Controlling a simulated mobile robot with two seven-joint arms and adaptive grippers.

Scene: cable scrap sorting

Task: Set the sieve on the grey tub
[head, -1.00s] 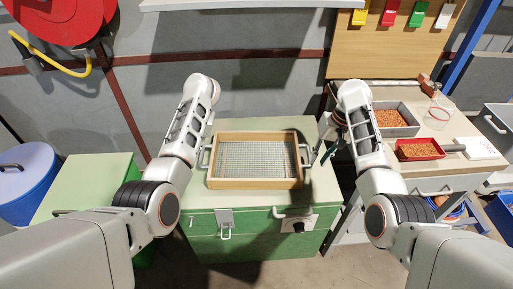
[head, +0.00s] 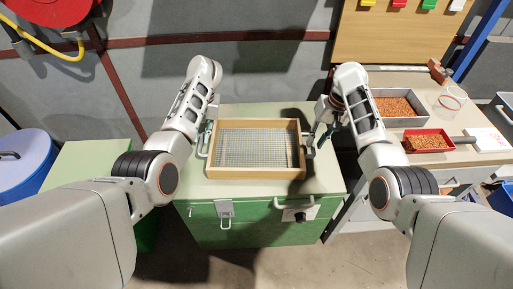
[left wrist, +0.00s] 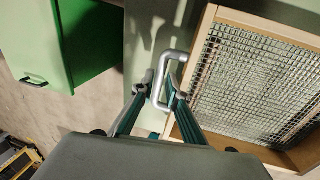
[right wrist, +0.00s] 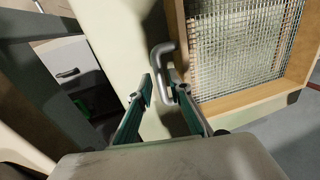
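The sieve (head: 212,172), a wooden frame with wire mesh and a metal handle on each side, lies flat on the green cabinet top. My left gripper (left wrist: 158,82) has its fingers either side of the sieve's left handle (left wrist: 156,98), with a gap visible, so it looks open. My right gripper (right wrist: 160,78) stands likewise around the right handle (right wrist: 163,50), its fingers still apart. In the head view the fingertips are small and partly hidden. A grey tub (head: 417,122) holding brown-orange granules stands on the bench at the right.
A red tray (head: 430,151) of granules, a clear jar (head: 450,100) and a white sheet (head: 488,140) share the right bench. The green cabinet top (head: 250,191) is clear around the sieve. A blue drum (head: 22,165) stands far left.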

